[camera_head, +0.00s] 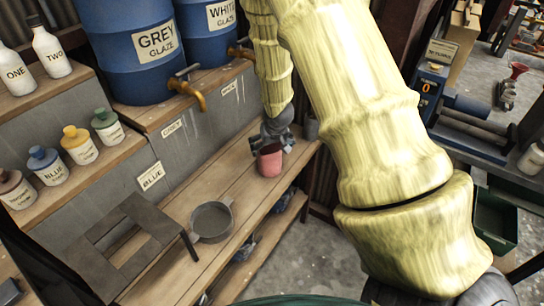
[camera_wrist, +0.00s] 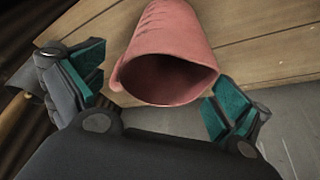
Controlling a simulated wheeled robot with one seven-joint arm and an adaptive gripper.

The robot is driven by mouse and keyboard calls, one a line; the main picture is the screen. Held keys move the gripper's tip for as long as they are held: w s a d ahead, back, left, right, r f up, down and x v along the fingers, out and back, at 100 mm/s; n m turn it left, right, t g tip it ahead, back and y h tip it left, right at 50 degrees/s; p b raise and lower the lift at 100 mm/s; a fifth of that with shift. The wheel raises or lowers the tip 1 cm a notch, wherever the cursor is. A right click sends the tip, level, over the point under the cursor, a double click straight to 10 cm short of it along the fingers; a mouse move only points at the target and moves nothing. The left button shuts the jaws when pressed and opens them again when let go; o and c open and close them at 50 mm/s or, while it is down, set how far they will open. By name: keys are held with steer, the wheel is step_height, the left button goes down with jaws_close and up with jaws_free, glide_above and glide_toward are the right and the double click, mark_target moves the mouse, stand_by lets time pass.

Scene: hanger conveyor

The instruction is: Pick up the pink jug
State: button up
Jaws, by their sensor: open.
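The pink jug (camera_head: 269,160) stands on the wooden bench near its right end in the head view. In the wrist view the jug (camera_wrist: 165,55) shows its open mouth toward the camera, and its body lies ahead of the gap between the fingers. My gripper (camera_head: 276,138) is right behind and above the jug in the head view. In the wrist view my gripper (camera_wrist: 158,92) is open, with one green-padded finger on each side of the jug. I see no clear contact between the pads and the jug. The jug's far side is hidden.
The wooden bench (camera_head: 228,172) also holds a grey pan (camera_head: 211,220) and a dark metal stand (camera_head: 130,235). A grey cup (camera_head: 312,128) stands behind the jug. Blue glaze barrels (camera_head: 125,45) with a brass tap (camera_head: 187,92) rise behind. Glaze bottles (camera_head: 80,144) line the left shelf.

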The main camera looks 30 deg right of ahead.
steer(key=shift+p+x, duration=0.7)
steer(key=shift+x, duration=1.85)
steer(key=shift+a, duration=0.15)
steer(key=shift+s, duration=0.1)
steer(key=c, duration=1.1)
steer(key=shift+o, duration=0.2)
